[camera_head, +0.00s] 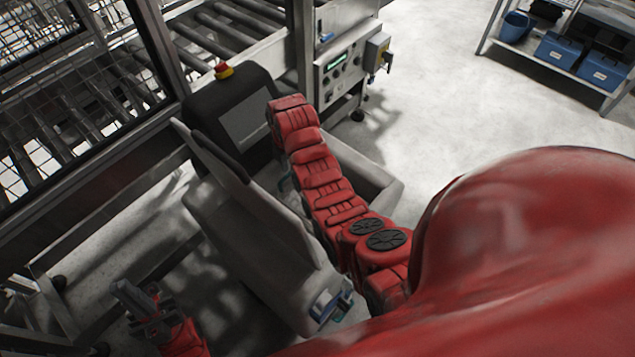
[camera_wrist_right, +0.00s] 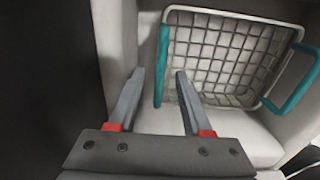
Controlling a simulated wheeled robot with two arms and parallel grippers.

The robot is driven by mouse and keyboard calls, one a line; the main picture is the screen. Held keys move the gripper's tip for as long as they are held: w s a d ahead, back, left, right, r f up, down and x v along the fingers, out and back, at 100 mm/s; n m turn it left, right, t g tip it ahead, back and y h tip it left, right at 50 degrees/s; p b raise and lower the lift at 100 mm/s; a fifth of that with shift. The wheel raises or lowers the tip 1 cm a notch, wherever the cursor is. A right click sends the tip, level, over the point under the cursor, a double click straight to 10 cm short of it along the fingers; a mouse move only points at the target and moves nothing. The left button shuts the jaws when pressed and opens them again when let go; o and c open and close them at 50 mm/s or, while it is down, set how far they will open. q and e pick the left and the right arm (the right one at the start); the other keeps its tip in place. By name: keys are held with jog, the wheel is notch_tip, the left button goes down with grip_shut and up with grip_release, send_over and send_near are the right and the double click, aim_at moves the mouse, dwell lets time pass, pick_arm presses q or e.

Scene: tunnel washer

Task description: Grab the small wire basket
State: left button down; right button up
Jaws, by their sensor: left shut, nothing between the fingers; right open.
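The small wire basket (camera_wrist_right: 232,50) shows in the right wrist view. It has a pale wire mesh, a light rim and teal handles at its left and right ends, and it looks empty. It sits inside a light grey bin (camera_wrist_right: 112,40). My right gripper (camera_wrist_right: 157,76) is open, and the left teal handle (camera_wrist_right: 162,62) appears between its two fingertips in the picture. I cannot tell whether they touch it. In the head view my right gripper is hidden behind my red arm. My left gripper (camera_head: 136,298) is low at the left, shut and empty, away from the basket.
The grey cart-like bin (camera_head: 250,225) stands in front of the steel conveyor frame (camera_head: 100,190). A dark panel with a red emergency button (camera_head: 223,70) is close to my right arm. A shelf with blue boxes (camera_head: 557,50) is far right, with open floor before it.

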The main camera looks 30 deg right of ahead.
jog(key=shift+f+p, duration=0.15)
jog(key=shift+p, duration=0.2)
notch_tip(320, 180, down, 3)
jog(key=shift+d+r+p, duration=0.1)
jog(key=shift+d+p, duration=0.05)
jog(key=shift+p, duration=0.8)
jog(key=shift+f, duration=0.9)
grip_shut()
